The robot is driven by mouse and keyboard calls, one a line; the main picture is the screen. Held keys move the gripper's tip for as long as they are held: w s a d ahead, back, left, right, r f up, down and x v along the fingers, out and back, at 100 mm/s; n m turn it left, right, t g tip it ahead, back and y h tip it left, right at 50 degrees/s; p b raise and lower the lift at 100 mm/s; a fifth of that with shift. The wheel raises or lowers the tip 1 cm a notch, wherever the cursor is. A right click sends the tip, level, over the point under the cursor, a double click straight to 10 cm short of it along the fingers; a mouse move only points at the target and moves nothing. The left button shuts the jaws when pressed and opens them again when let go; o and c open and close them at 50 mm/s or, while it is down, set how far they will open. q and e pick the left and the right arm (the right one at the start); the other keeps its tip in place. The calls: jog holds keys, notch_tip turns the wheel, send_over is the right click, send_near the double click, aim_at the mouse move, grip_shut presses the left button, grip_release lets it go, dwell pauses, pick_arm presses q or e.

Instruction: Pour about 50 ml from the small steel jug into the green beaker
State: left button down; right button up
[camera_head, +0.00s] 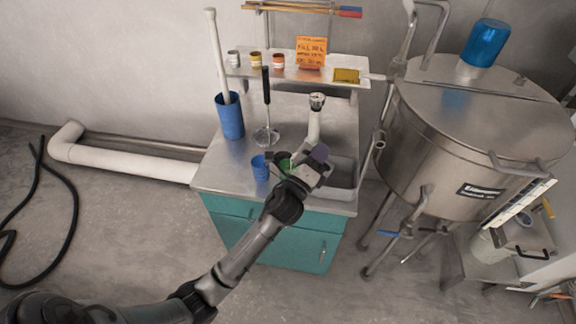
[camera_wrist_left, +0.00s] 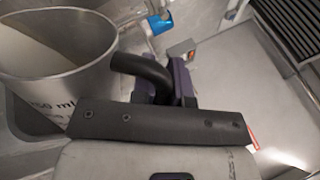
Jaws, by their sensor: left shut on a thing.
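The small steel jug (camera_wrist_left: 62,75) fills the left of the left wrist view, with dark volume lettering on its side and a pale area inside. Its black curved handle (camera_wrist_left: 145,70) runs between the purple fingers of my left gripper (camera_wrist_left: 172,82), which is shut on it. In the head view my left gripper (camera_head: 312,160) is over the front of the steel counter, by the sink. The green beaker (camera_head: 284,161) is just left of the gripper and partly hidden. The jug is hard to make out there, so its tilt is unclear. My right gripper is out of view.
A small blue beaker (camera_head: 261,168) stands left of the green one. Behind are a tall blue container (camera_head: 230,116) with a white rod and a black-handled utensil (camera_head: 266,105). The sink (camera_head: 343,174) is right; a large steel tank (camera_head: 450,140) stands beyond it.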

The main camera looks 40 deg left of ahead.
aim_at(330, 173)
pick_arm(q)
jog(key=shift+w+d+r+m+h+p, duration=0.1)
jog(key=shift+d+r+m+h+p, duration=0.35)
jog(key=shift+r+m+p, duration=0.5)
jog(key=f+m, duration=0.1)
jog(key=d+f+m+h+p, duration=0.1)
jog(key=m, duration=0.1)
jog(key=shift+w+d+f+g, duration=0.15)
jog(key=shift+f+g, duration=0.15)
jog(key=shift+w+d+r+m+p, duration=0.1)
jog(key=shift+d+m+p, duration=0.05)
jog(key=shift+m+p, duration=0.25)
jog(key=shift+f, duration=0.2)
jog(key=shift+w+d+r+m+h+p, duration=0.15)
jog(key=shift+d+m+h+p, duration=0.15)
jog(key=shift+p, duration=0.3)
jog(key=shift+d+m, duration=0.2)
jog(key=shift+m, duration=0.15)
jog(key=shift+w+d+f+m+g+p, duration=0.3)
jog(key=shift+d+f+m+g+p, duration=0.15)
jog(key=shift+d+m+p, duration=0.3)
